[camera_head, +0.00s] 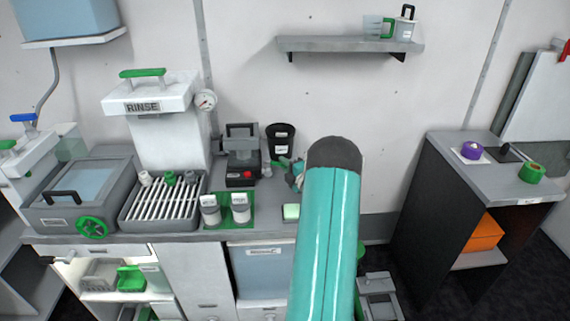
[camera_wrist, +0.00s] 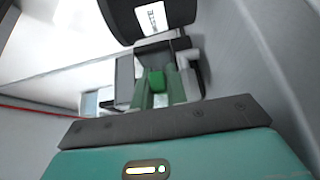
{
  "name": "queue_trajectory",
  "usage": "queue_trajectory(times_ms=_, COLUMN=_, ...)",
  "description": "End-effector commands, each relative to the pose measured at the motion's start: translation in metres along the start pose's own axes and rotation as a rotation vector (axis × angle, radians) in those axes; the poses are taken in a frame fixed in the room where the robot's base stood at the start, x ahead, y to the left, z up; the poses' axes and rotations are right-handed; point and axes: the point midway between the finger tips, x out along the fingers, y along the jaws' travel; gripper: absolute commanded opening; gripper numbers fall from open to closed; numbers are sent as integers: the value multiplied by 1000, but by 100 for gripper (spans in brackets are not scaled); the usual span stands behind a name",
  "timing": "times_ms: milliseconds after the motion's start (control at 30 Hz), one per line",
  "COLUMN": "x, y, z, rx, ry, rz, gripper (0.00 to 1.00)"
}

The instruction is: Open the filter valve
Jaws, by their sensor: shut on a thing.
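My gripper (camera_wrist: 160,92) shows in the wrist view, shut on a small green part (camera_wrist: 156,79). In the head view, my teal arm hides most of the gripper; some of it shows beside the black bin (camera_head: 281,138). No part carries a readable filter valve label, so I cannot tell which is the filter valve. A green handwheel (camera_head: 92,228) is on the front of the grey basin at the left. A blue-handled valve (camera_head: 23,119) and a green-handled one (camera_head: 8,146) are at the far left, away from my gripper.
The black bin hangs close above the gripper in the wrist view (camera_wrist: 150,20). The white RINSE unit (camera_head: 160,105) with a gauge stands at the back. White-labelled cups (camera_head: 240,208) sit on a green tray. A dark side cabinet (camera_head: 470,165) is at the right.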

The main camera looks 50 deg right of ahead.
Motion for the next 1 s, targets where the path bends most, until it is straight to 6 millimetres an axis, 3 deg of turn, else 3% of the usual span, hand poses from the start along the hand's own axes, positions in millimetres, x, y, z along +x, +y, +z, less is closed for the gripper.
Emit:
queue_trajectory(times_ms=367, x=-1, y=1, z=-1, rx=-2, ry=-31, rz=1, gripper=0)
queue_trajectory(times_ms=400, x=-1, y=1, z=-1, rx=-2, ry=-31, rz=1, gripper=16)
queue_trajectory(times_ms=500, x=-1, y=1, z=-1, rx=-2, ry=-31, rz=1, gripper=36)
queue_trajectory(times_ms=833, x=-4, y=0, z=-1, rx=-1, ry=-31, rz=-1, gripper=36)
queue_trajectory(times_ms=1000, x=-22, y=0, z=-1, rx=-2, ry=-31, rz=-2, gripper=36)
